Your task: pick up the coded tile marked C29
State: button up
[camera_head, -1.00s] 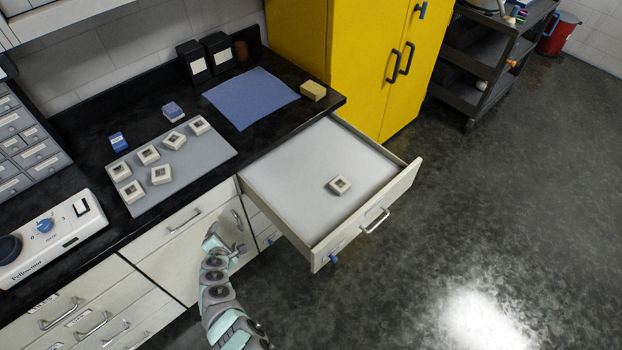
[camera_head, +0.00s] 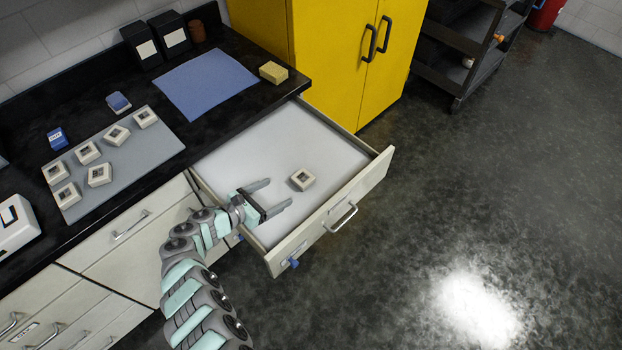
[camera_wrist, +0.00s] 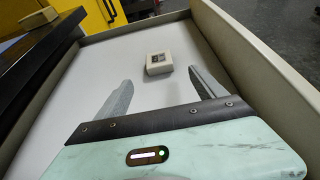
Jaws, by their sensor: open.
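One square white tile (camera_head: 302,179) with a dark marking lies alone in the open drawer (camera_head: 228,165); its code is too small to read. It also shows in the wrist view (camera_wrist: 159,63), ahead of and between my fingertips. My gripper (camera_head: 280,194) is open and empty over the drawer, just left of the tile and apart from it. Several similar tiles, among them one tile (camera_head: 99,174), stand on a grey mat (camera_head: 125,162) on the counter; their codes are unreadable too.
The drawer's front panel (camera_head: 335,215) and side walls rise around the tile. A blue cloth (camera_head: 205,83), a yellow block (camera_head: 273,72) and dark boxes (camera_head: 170,33) are on the black counter. A yellow cabinet (camera_head: 335,60) stands behind the drawer. The drawer floor is otherwise clear.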

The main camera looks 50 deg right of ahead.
aim_at(297, 182)
jog(key=b+x, duration=0.2)
jog(key=x, duration=0.1)
jog(key=b+x, duration=0.1)
jog(key=x, duration=0.3)
jog(key=b+x, duration=0.2)
jog(key=x, duration=0.1)
jog(key=shift+d+f+b, duration=0.25)
jog(key=shift+f+b, duration=0.05)
jog(key=shift+f, duration=0.15)
jog(key=shift+w, duration=0.1)
jog(key=c, duration=1.6)
jog(key=shift+r, duration=0.1)
